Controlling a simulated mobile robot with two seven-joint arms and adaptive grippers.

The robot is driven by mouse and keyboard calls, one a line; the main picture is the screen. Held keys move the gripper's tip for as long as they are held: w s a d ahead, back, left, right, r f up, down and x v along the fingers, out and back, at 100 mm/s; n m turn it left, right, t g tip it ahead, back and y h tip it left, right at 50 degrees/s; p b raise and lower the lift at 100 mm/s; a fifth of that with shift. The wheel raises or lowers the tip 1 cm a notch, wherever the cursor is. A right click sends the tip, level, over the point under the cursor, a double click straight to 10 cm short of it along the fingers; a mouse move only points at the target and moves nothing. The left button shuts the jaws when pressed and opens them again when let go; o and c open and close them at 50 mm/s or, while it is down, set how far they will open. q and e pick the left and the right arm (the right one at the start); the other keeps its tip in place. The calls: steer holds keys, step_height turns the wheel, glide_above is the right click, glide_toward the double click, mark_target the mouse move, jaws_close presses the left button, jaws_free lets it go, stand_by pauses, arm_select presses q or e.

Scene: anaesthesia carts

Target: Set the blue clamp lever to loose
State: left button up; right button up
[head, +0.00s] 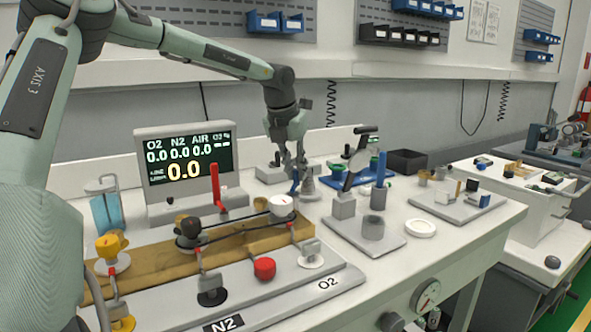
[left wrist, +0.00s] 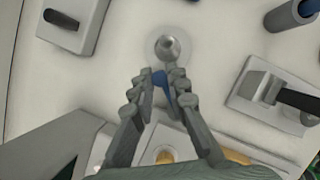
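The blue clamp lever (head: 295,182) stands on the bench in front of the back console, beside a grey metal post with a round base (head: 304,188). My left gripper (head: 292,168) reaches down over it from behind. In the left wrist view the blue lever (left wrist: 161,84) lies between the two fingertips (left wrist: 161,77), which come close on both sides and partly hide it. I cannot tell whether they touch it. The post's silver rounded top (left wrist: 168,47) shows just beyond the fingertips. My right gripper is not in view.
A display panel (head: 187,156) stands left of the gripper.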

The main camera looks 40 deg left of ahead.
arm_select(q)
jaws_close()
steer(key=shift+w+d+m+h, duration=0.2)
steer(key=shift+d+m+h, duration=0.2)
steer(key=shift+m, duration=0.6)
steer(key=o, duration=0.7)
jaws_free()
steer(key=v, duration=1.2)
steer(key=shift+s, duration=0.1)
steer(key=shift+f, duration=0.1)
